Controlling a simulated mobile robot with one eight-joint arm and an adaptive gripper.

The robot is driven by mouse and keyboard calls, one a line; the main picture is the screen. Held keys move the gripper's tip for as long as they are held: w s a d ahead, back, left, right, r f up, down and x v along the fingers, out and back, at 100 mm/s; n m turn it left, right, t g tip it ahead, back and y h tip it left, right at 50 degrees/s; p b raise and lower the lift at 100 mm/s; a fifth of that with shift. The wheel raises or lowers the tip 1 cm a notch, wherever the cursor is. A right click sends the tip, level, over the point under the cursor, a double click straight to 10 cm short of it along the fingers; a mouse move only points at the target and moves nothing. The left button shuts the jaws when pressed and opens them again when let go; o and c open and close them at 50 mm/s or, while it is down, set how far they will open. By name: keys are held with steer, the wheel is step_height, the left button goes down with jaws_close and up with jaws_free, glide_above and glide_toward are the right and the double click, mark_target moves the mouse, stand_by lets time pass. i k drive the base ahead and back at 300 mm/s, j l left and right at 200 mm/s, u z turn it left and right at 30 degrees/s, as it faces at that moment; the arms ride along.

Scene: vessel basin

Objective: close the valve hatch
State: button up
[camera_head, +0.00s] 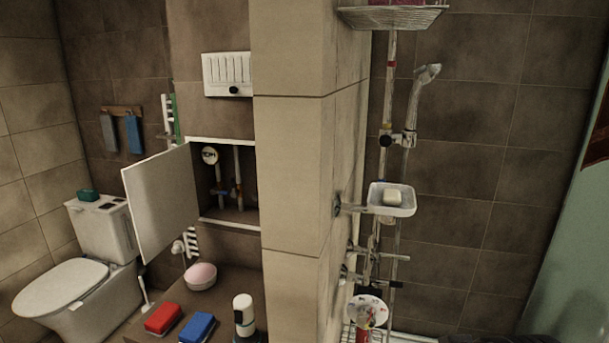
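The valve hatch is a pale flat door (160,203) in the wall left of the tiled pillar. It stands wide open, swung out to the left from the left side of its white-framed opening (222,140). Inside the recess, a round white gauge (210,155) and vertical pipes (238,167) with valves show. I cannot make out my gripper in this view.
Below the hatch, a brown counter (230,282) holds a pink bowl (201,276), a red block (163,318), a blue block (197,327) and a white bottle (243,315). A toilet (75,285) stands at left. The tiled pillar (295,190) separates the shower fittings (410,110).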

mark_target(161, 192)
steer(key=j+z, duration=0.4)
steer(key=j, duration=2.8)
steer(key=i+j, duration=0.1)
steer(key=j, duration=0.25)
steer(key=i+j+z, duration=0.1)
steer(key=j, duration=0.2)
steer(key=i+j, duration=0.1)
steer(key=j, duration=0.25)
